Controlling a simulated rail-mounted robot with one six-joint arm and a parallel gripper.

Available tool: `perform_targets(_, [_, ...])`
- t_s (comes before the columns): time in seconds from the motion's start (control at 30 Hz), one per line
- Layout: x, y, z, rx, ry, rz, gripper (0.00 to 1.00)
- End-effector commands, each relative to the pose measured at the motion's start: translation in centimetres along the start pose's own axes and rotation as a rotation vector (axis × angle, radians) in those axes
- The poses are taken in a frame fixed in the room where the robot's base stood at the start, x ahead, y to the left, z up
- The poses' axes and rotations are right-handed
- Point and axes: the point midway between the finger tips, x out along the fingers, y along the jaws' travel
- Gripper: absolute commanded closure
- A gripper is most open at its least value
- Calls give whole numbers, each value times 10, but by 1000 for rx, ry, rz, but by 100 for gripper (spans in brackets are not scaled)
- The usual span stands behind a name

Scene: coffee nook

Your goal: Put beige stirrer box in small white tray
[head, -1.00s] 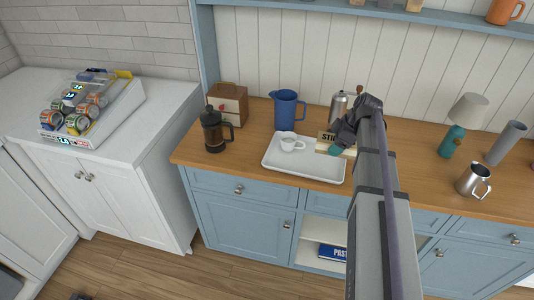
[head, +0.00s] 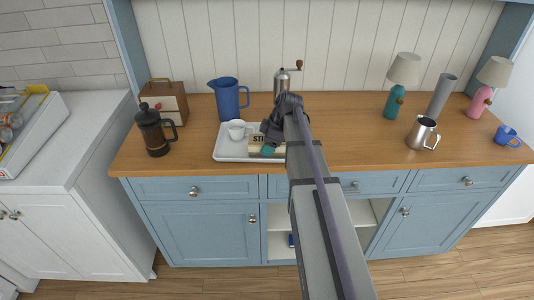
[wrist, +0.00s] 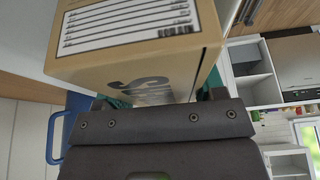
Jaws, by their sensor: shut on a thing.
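The beige stirrer box (head: 257,139), with dark lettering, is held by my gripper (head: 268,147). In the head view it appears over the right part of the small white tray (head: 228,156), just right of a white cup (head: 237,128) in the tray. I cannot tell whether the box touches the tray floor. In the wrist view, the box (wrist: 140,75) fills the space beyond my gripper (wrist: 160,99), with a white label panel showing. My arm and gripper hide the box's right side and the tray's right end.
A blue pitcher (head: 229,99) and a metal grinder (head: 281,82) stand behind the tray. A French press (head: 152,131) and a wooden box (head: 165,100) are to the left. A steel jug (head: 422,133) and a teal lamp (head: 398,88) stand right. The counter (head: 345,130) between is clear.

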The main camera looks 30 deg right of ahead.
Motion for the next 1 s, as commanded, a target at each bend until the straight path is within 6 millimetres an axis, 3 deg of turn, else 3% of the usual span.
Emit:
perform_targets(0.03, [11, 0, 4, 0, 0, 0, 61])
perform_targets(0.37, [10, 0, 4, 0, 0, 0, 61])
perform_targets(0.4, [9, 0, 4, 0, 0, 0, 34])
perform_targets(0.5, [8, 0, 3, 0, 0, 0, 26])
perform_targets(0.73, [7, 0, 3, 0, 0, 0, 26])
perform_targets(0.87, [-7, 0, 0, 1, 0, 0, 26])
perform_targets(1.0, [-40, 0, -2, 2, 0, 0, 26])
